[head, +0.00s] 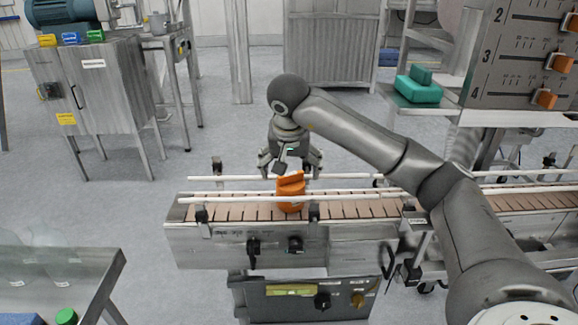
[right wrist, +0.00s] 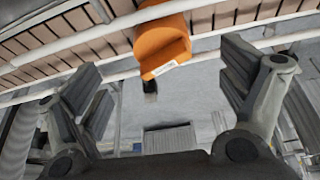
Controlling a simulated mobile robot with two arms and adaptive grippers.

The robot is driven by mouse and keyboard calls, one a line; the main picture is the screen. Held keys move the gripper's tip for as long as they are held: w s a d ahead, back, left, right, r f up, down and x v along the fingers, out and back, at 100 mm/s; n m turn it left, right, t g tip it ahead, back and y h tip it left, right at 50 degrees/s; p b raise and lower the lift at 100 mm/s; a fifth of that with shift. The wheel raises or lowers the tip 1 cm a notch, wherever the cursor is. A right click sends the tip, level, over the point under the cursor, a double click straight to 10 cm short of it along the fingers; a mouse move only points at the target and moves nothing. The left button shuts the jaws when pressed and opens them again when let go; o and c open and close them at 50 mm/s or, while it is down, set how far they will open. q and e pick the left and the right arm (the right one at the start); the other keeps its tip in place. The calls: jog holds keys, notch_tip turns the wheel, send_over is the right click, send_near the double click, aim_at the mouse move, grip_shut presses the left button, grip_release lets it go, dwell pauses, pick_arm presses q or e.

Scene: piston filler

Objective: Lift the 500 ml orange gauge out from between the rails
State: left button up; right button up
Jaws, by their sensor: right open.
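The orange gauge (head: 290,190) stands on the slatted conveyor belt between the two white rails, near the belt's left end. In the right wrist view the gauge (right wrist: 163,50) shows at the top middle, with a white label on it. My right gripper (head: 290,166) is open, at the far side of the rails, just behind and above the gauge. In the right wrist view its two fingers (right wrist: 165,92) are spread wide, apart from the gauge, with nothing between them. My left gripper is not in view.
The front white rail (head: 350,194) and rear rail (head: 225,178) run along the conveyor. A control panel (head: 310,297) sits below it. At right stand a teal block (head: 418,90) on a shelf and a panel with orange sliders (head: 530,60). A steel table (head: 80,270) is front left.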

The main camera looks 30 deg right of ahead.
aim_at(290, 185)
jog(key=x, duration=1)
jog(key=shift+a, duration=0.15)
jog(key=shift+c, duration=0.2)
jog(key=shift+s, duration=0.1)
jog(key=c, duration=1.2)
jog(key=shift+o, duration=0.2)
jog(key=shift+r+p, duration=3.7)
jog(key=shift+r, duration=0.85)
